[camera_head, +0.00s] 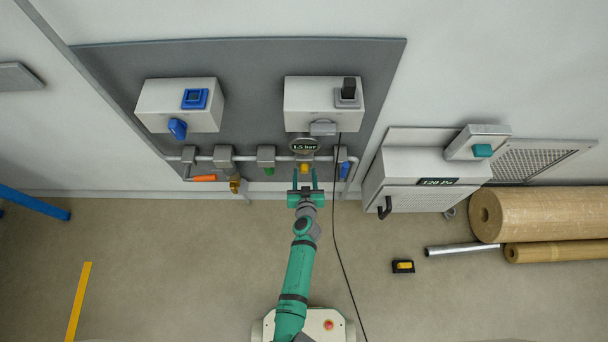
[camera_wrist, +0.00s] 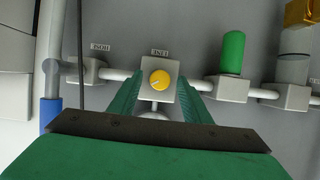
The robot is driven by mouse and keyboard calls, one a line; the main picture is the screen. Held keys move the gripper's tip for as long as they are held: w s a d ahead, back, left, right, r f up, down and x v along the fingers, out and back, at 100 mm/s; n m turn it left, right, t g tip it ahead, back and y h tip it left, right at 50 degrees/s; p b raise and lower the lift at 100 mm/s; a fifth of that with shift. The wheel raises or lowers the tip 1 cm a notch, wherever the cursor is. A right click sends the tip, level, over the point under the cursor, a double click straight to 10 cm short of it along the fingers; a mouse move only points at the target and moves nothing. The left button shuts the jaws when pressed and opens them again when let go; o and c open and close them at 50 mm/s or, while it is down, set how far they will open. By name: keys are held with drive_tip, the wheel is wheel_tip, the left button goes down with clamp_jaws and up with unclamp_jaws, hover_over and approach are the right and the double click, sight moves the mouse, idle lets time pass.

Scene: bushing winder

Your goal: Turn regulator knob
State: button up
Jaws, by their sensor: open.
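The yellow regulator knob (camera_wrist: 160,79) sits on a light grey block under a label that seems to read "LINE" in the wrist view. In the head view the knob (camera_head: 304,167) is just below the round gauge (camera_head: 304,146) reading 1.5 bar. My gripper (camera_head: 304,177) is open, its green fingers pointing at the wall with the knob between their lines. In the wrist view the fingers (camera_wrist: 160,82) stand on both sides of the knob block. I cannot tell whether they touch it. The gauge face is not readable in the wrist view.
A grey pipe (camera_head: 240,158) runs along the panel. A green fitting (camera_wrist: 231,53) stands beside the knob, and a blue one (camera_wrist: 50,115) is on the other side. A black cable (camera_head: 336,220) hangs close to my arm. A white cabinet (camera_head: 415,180) stands right.

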drive_tip(key=shift+d, duration=0.1)
drive_tip(key=c, duration=1)
drive_tip(key=shift+c, duration=0.2)
drive_tip(key=shift+m+y, duration=0.9)
drive_tip(key=shift+m, duration=0.2)
drive_tip(key=m, duration=0.1)
drive_tip(key=m+y, duration=0.2)
drive_tip(key=m, duration=0.1)
drive_tip(key=shift+d+t, duration=0.3)
drive_tip(key=shift+t, duration=0.1)
drive_tip(key=m, duration=0.1)
drive_tip(key=m+t+y, duration=0.1)
drive_tip(key=m, duration=0.1)
drive_tip(key=m+y, duration=0.1)
drive_tip(key=m, duration=0.1)
drive_tip(key=shift+d+f+t, duration=0.1)
drive_tip(key=shift+f+t, duration=0.2)
drive_tip(key=shift+f, duration=0.05)
drive_tip(key=m+t, duration=0.1)
drive_tip(key=m, duration=0.2)
drive_tip(key=m+t, duration=0.1)
drive_tip(key=m, duration=0.1)
drive_tip(key=shift+f+m+y, duration=0.2)
drive_tip(key=shift+m+y, duration=0.2)
